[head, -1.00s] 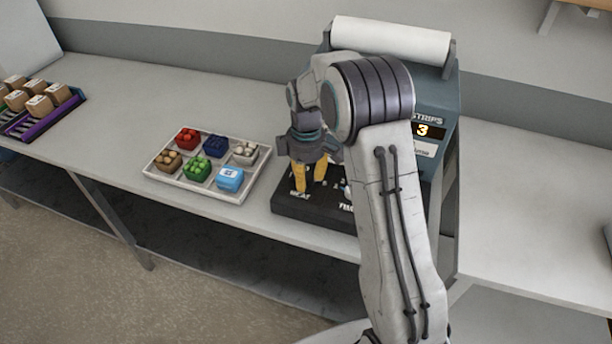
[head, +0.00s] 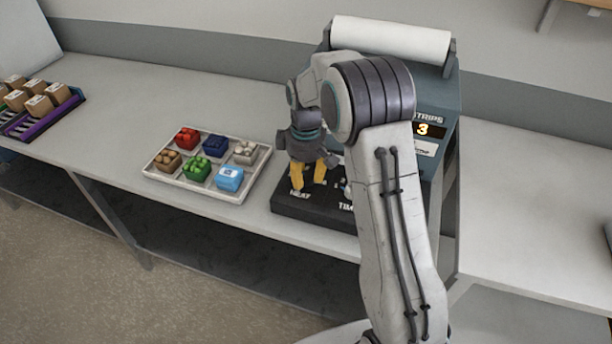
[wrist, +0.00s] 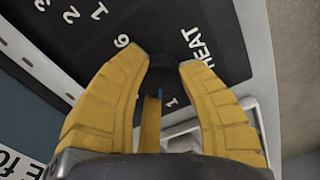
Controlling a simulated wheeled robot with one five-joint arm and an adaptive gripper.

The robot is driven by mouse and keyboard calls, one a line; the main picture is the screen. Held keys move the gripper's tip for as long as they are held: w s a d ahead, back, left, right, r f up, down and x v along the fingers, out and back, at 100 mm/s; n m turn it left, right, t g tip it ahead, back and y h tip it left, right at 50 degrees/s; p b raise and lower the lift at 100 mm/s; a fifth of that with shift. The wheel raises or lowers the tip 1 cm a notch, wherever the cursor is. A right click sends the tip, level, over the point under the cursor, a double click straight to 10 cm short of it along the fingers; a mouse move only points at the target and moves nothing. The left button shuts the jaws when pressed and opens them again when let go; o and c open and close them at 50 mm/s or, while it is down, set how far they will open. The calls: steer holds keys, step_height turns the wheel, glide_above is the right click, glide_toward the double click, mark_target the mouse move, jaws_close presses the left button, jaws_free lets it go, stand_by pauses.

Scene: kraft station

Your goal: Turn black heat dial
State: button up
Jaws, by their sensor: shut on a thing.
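The black heat dial (wrist: 163,76) sits on a black control panel (wrist: 228,30) beside the white word HEAT. A blue mark shows on the dial near its lower edge in the wrist view, close to a printed 1. My gripper (wrist: 163,72) has its yellow fingers on both sides of the dial, closed on it. In the head view my gripper (head: 308,184) reaches down onto the left part of the panel (head: 290,207), and the fingers hide the dial there.
A white tray (head: 150,168) of small coloured bins stands left of the panel. A blue-grey machine (head: 447,110) with a white roll (head: 390,40) and a display reading 3 stands behind my arm.

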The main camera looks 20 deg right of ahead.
mark_target(306, 176)
steer(key=shift+s+f+m, duration=0.1)
steer(key=shift+f+m, duration=0.05)
steer(key=shift+m, duration=0.95)
steer(key=o, duration=1.2)
steer(key=shift+o, duration=0.2)
steer(key=shift+r, duration=0.2)
step_height(306, 176, up, 12)
steer(key=shift+f, duration=0.15)
steer(key=shift+m, duration=0.3)
